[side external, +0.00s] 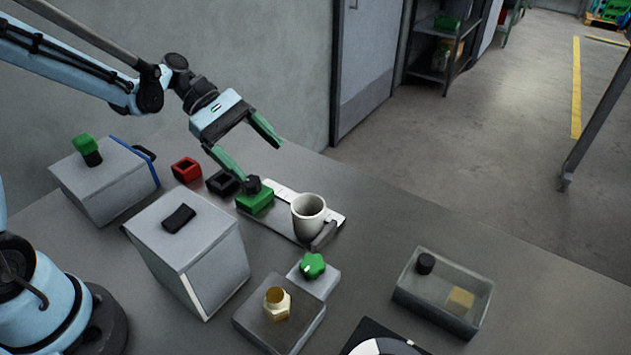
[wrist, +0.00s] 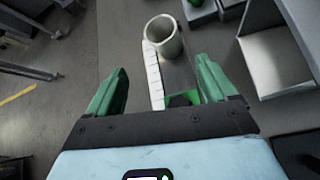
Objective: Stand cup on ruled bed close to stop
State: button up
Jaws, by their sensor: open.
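A pale cup (side external: 305,224) stands upright on the ruled bed (side external: 268,227), towards the end away from a green block with a black knob (side external: 254,202), which looks like the stop. A gap of bare bed shows between cup and block. In the wrist view the cup (wrist: 160,46) is beyond the fingertips, beside the white ruled strip (wrist: 153,78). The green block (wrist: 182,99) is partly hidden low between the fingers. My gripper (side external: 262,162) is open and empty above the block's end of the bed; its green fingers also show in the wrist view (wrist: 161,64).
A dark grey bar (side external: 323,237) is at the cup's near side. Red (side external: 186,169) and black (side external: 222,182) small holders sit left of the bed. A tall grey box (side external: 188,245), a green-knobbed fixture (side external: 313,266) and a clear bin (side external: 443,295) stand nearer.

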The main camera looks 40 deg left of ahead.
jog(key=s+a+r+m+t+y, duration=0.1)
jog(key=s+a+m+t+y, duration=0.1)
jog(key=m, duration=0.6)
jog(key=s+a+r+m+t+y, duration=0.1)
jog(key=s+a+m+t+y, duration=0.1)
jog(key=s+m+t+y, duration=0.2)
jog(key=s+m+y, duration=0.2)
jog(key=m+y, duration=0.2)
jog(key=shift+s+r+y, duration=0.3)
